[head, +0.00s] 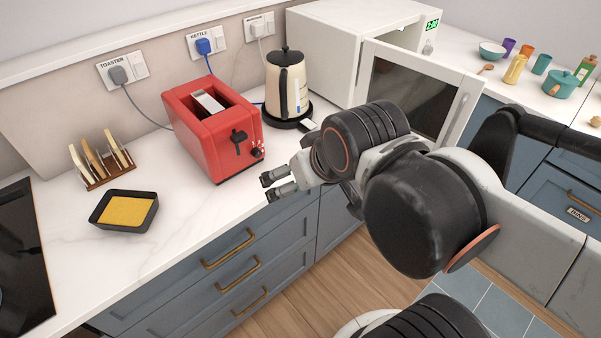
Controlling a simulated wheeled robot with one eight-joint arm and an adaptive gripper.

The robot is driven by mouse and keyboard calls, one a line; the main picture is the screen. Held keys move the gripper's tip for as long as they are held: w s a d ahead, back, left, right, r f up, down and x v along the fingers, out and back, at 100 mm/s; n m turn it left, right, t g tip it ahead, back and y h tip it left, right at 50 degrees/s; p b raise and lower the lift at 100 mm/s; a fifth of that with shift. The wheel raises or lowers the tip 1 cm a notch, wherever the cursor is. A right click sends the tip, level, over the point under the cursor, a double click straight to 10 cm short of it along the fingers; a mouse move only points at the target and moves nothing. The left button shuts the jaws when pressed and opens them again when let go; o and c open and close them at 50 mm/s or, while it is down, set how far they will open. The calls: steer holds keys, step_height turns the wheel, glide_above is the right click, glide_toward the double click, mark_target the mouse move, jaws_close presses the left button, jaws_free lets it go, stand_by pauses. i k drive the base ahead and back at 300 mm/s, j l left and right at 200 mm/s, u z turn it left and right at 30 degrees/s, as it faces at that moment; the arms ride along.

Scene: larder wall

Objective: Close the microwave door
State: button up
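The white microwave (325,49) stands on the counter at the back, right of the kettle, with a green display at its upper right. Its door (407,92) is open and swung out toward the front, with a dark window in a white frame. My arm covers the lower left part of the door. My gripper (270,188) is left of the door, near the counter's front edge and in front of the red toaster. Its two fingers are apart with nothing between them. Whether my arm touches the door cannot be told.
A red toaster (212,132) and a cream kettle (288,84) stand left of the microwave. A toast rack (101,160) and a dark butter dish (124,211) sit further left. Cups, a bowl and a teal pot (561,85) stand right. Floor shows below the drawers.

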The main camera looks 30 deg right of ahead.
mark_target(426, 89)
steer(key=z, duration=1.35)
steer(key=j+z, duration=0.3)
steer(key=z, duration=0.3)
